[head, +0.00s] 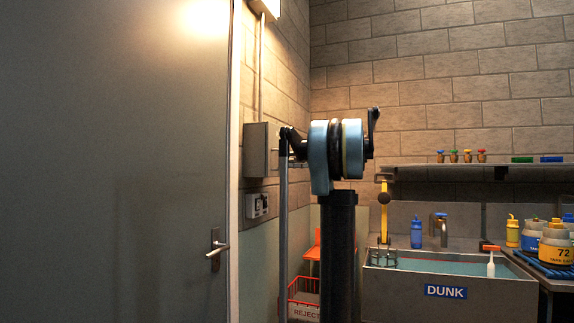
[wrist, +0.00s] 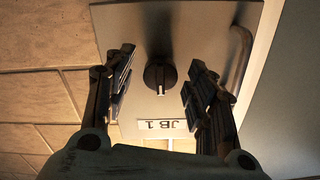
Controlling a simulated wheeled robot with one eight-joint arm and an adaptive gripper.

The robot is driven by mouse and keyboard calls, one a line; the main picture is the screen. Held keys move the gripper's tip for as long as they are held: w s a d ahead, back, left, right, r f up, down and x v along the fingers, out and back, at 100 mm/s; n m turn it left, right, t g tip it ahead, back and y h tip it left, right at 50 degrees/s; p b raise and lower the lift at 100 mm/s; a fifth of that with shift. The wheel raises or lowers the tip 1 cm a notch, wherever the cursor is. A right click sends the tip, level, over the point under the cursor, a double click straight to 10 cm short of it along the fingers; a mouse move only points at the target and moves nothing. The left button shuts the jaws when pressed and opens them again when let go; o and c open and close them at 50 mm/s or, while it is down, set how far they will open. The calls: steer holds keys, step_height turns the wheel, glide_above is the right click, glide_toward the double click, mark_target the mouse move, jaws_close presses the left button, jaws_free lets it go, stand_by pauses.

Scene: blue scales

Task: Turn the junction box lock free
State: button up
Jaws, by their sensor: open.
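The junction box (wrist: 138,30) is a grey metal box. In the wrist view its face carries a round black lock knob (wrist: 158,70) with a pale pointer mark towards the picture's bottom. A label reading "JB 1" (wrist: 168,125) appears upside down below the knob. My gripper (wrist: 160,82) is open, with one finger on each side of the knob and visible gaps between. I cannot tell how far the fingertips are from the face.
A grey door (head: 120,160) with a lever handle fills the left. A socket unit (head: 257,205) sits under the box. A red reject crate (head: 303,299) stands low behind my arm. A sink marked "DUNK" (head: 400,289) and a shelf (head: 430,173) are at the right.

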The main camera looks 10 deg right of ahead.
steer(key=shift+w+a, duration=0.4)
steer(key=shift+a, duration=0.2)
steer(key=shift+c, duration=0.3)
steer(key=c, duration=1)
